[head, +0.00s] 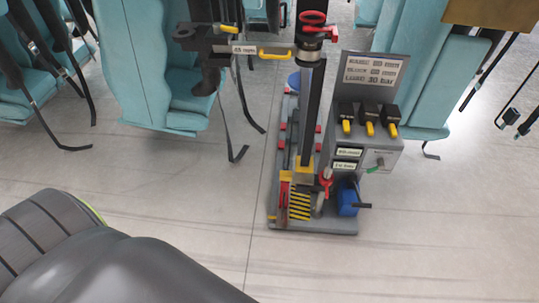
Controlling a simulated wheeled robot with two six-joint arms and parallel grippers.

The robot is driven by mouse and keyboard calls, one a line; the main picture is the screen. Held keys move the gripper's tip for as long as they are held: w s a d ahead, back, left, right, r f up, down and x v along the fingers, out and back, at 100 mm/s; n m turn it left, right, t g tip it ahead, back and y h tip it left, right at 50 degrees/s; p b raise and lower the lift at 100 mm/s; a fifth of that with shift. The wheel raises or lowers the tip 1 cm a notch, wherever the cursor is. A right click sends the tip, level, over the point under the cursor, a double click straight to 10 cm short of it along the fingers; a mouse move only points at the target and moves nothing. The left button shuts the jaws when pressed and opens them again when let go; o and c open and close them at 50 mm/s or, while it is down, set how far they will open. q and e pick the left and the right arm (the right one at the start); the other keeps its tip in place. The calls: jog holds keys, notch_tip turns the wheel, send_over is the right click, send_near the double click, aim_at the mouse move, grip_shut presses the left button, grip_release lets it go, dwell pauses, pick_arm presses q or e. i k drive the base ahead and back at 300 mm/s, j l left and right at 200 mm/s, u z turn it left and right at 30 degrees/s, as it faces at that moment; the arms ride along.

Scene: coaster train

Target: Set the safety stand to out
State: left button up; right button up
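A grey lift unit (350,224) stands on the floor at centre right with a dark upright post (311,115). At the foot of the post is a yellow-and-black striped piece (300,205), which may be the safety stand; I cannot read its setting. A red part (284,190) is at its left and a red-handled part (326,180) at its right. A grey control box (372,110) carries a printed panel and three black switches with yellow tips (370,128). Below are small labels and a green lever (375,168). Neither gripper shows in the head view.
A horizontal arm (245,48) with yellow handles and a dark hanging end reaches left from the post, below a red ring (312,17). Teal seats (155,65) with hanging straps stand behind. A blue cylinder (347,200) sits at the unit's front right.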

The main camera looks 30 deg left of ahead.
aim_at(284, 188)
jog(key=u, duration=0.8)
